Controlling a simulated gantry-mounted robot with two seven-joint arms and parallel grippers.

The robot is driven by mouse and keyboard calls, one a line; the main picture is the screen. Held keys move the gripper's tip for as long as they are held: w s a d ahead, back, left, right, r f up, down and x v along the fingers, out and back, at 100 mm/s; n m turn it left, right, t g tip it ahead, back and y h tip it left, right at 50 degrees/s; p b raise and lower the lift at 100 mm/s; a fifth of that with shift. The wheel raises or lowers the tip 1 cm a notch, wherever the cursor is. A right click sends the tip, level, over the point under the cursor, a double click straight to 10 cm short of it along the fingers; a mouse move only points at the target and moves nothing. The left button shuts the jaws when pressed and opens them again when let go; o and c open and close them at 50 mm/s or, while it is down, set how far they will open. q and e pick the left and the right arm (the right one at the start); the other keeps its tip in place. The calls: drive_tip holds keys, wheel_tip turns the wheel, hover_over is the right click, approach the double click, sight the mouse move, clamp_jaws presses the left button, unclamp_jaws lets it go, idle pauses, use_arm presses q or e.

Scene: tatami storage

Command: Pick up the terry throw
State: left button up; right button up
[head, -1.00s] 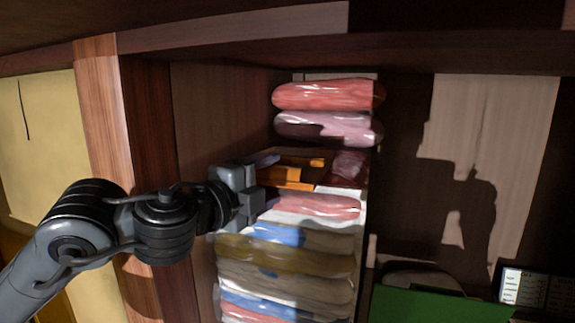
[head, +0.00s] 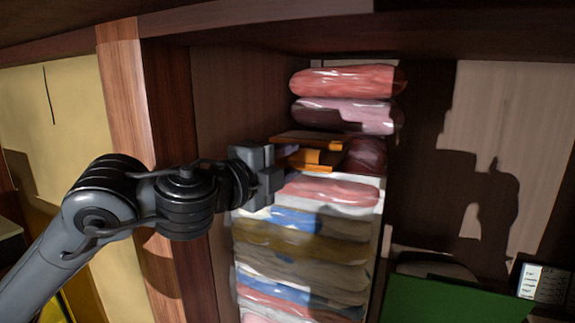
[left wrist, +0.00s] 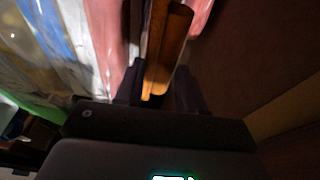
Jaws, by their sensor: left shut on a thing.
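Folded, shiny-wrapped textiles are stacked in a tall cubby. A red-pink one (head: 347,81) lies on a pale mauve one (head: 346,115) at the top. A dark red one (head: 366,155) sits below, and a pink one (head: 330,189) lies lower. I cannot tell by look which is the terry throw. My left gripper (head: 292,165) reaches in from the left between the mauve and lower pink textiles. It is shut on an orange-brown, board-like thing (head: 312,138), which also shows between dark fingers in the left wrist view (left wrist: 168,45). My right gripper is not in view.
Several more textiles (head: 300,238) lie below. A green panel (head: 455,300) and small white label card (head: 543,283) are at the lower right. A shelf edge runs above.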

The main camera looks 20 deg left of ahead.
use_arm(q)
drive_tip(key=s+d+r+b, duration=0.3)
drive_tip(key=s+d+r, duration=0.1)
drive_tip(key=d+r, duration=0.6)
drive_tip(key=shift+s+d+r, duration=0.15)
drive_tip(key=shift+d+r, duration=0.05)
drive_tip(key=shift+d, duration=0.25)
drive_tip(key=o, duration=0.3)
clamp_jaws()
